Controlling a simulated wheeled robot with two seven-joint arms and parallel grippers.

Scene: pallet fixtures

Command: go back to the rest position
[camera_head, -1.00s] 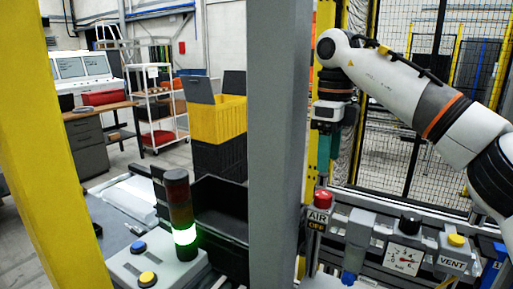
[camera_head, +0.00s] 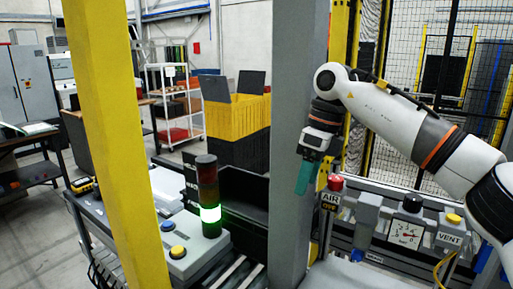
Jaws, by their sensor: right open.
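My right arm comes in from the right in the head view. Its gripper (camera_head: 306,178), with teal fingers, points down in front of the grey post (camera_head: 293,120). It is a little above and to the left of the red AIR button (camera_head: 335,183) and apart from it. The gripper is open, and nothing shows between its fingers. My left gripper is not in view.
A yellow post (camera_head: 112,130) stands at the left. A stack light (camera_head: 208,190) glows green beside a box with a blue and a yellow button (camera_head: 178,252). A gauge (camera_head: 406,234) and a VENT button (camera_head: 453,219) are at the right. A mesh fence is behind.

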